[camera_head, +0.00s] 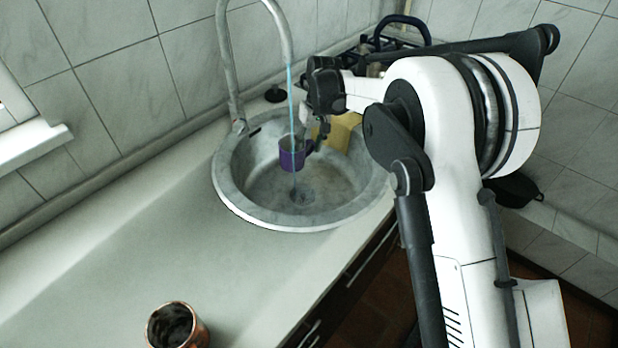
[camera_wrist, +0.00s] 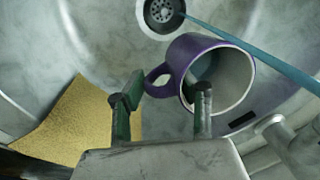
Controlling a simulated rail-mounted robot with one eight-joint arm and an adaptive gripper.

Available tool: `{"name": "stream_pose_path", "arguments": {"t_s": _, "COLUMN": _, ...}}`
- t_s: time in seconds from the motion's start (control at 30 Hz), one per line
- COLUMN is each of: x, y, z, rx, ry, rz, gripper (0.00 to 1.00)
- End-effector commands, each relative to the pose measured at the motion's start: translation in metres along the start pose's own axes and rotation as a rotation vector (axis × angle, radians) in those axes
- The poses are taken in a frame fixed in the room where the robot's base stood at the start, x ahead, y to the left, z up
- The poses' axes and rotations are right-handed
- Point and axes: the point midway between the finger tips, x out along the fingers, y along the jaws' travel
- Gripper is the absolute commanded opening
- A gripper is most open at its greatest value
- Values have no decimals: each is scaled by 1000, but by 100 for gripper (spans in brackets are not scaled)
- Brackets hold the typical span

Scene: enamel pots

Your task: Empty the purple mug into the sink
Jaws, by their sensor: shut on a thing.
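The purple mug (camera_head: 285,158) is held above the sink basin, beside the thin blue stream from the tap. In the wrist view the mug (camera_wrist: 205,48) shows its pale, open inside toward the camera, with its handle beside my fingers. I cannot tell whether liquid is in it. My gripper (camera_wrist: 162,104) is shut on the mug at the handle side; the exact contact is partly hidden. In the head view my gripper (camera_head: 312,143) is at the mug's right. The round grey sink (camera_head: 240,200) has a drain (camera_wrist: 163,12) below the mug.
The curved tap (camera_head: 226,70) rises behind the sink, and its blue stream (camera_head: 291,95) falls near the mug. A yellow block or cloth (camera_head: 342,131) is in the sink's right. A copper cup (camera_head: 178,327) stands on the front counter. The counter's left side is clear.

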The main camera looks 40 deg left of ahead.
Motion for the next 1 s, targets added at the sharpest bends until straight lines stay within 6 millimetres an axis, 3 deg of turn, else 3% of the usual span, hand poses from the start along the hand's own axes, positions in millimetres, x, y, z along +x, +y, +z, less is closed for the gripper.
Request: {"name": "stream_pose_path", "arguments": {"t_s": 1.0, "x": -26, "y": 0, "z": 45, "rx": -64, "ry": 504, "rz": -25, "gripper": 0}}
